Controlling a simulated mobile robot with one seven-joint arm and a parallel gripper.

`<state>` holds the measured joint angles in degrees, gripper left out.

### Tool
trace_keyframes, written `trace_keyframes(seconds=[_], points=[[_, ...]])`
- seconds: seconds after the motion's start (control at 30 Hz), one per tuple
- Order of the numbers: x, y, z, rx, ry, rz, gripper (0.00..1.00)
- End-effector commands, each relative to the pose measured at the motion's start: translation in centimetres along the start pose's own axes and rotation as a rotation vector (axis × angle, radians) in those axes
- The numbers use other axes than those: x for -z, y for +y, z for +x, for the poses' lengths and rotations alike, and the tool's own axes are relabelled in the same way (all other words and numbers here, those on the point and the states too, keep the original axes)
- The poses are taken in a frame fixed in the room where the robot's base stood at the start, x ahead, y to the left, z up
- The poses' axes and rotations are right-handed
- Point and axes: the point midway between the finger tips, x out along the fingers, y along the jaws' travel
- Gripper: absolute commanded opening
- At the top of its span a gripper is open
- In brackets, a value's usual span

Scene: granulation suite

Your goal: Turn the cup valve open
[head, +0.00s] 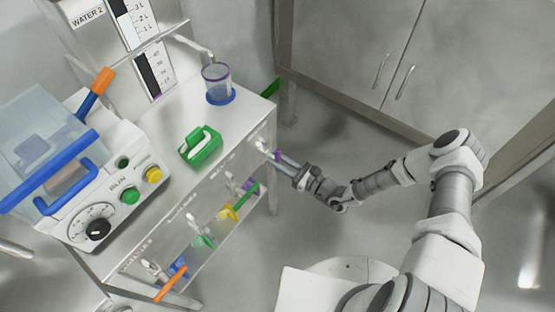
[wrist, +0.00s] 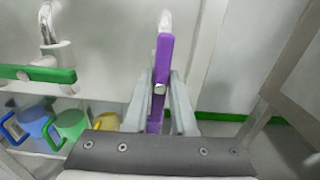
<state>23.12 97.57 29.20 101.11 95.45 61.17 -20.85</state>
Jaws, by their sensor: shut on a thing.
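A purple valve lever (wrist: 164,62) stands nearly upright in the wrist view, with a small metal pivot partway along it. My gripper (wrist: 160,112) has its two fingers closed on either side of the lower part of this lever. In the head view my gripper (head: 277,158) reaches the right end of the bench front, where a bit of the purple lever (head: 277,155) shows at the fingertips. A clear cup (head: 217,84) with a blue base stands on the bench top below a metal spout (head: 194,46).
A green valve lever (wrist: 38,74) lies level at the left in the wrist view. Blue (wrist: 35,122), green (wrist: 70,124) and yellow (wrist: 106,121) cups sit below it. A green holder (head: 201,146) and a control box (head: 128,190) stand on the bench. Cabinets (head: 400,60) stand behind my arm.

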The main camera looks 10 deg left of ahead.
Motion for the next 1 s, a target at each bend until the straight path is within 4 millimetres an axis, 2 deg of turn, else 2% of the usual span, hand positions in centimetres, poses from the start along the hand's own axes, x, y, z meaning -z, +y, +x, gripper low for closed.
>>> trace_keyframes(seconds=[0.1, 0.13, 0.27, 0.67, 0.77, 1.0], points=[[0.1, 0.0, -0.1, -0.001, 0.002, 0.0, 0.0], [0.1, 0.0, -0.1, -0.001, 0.002, 0.0, 0.3], [0.1, 0.0, -0.1, 0.0, 0.001, 0.001, 0.54], [0.0, -0.1, -0.6, 0.002, 0.0, 0.001, 0.55], [0.0, -0.1, -1.9, 0.003, 0.001, 0.002, 0.55], [-0.1, -0.2, -7.4, 0.004, 0.003, 0.001, 0.55]])
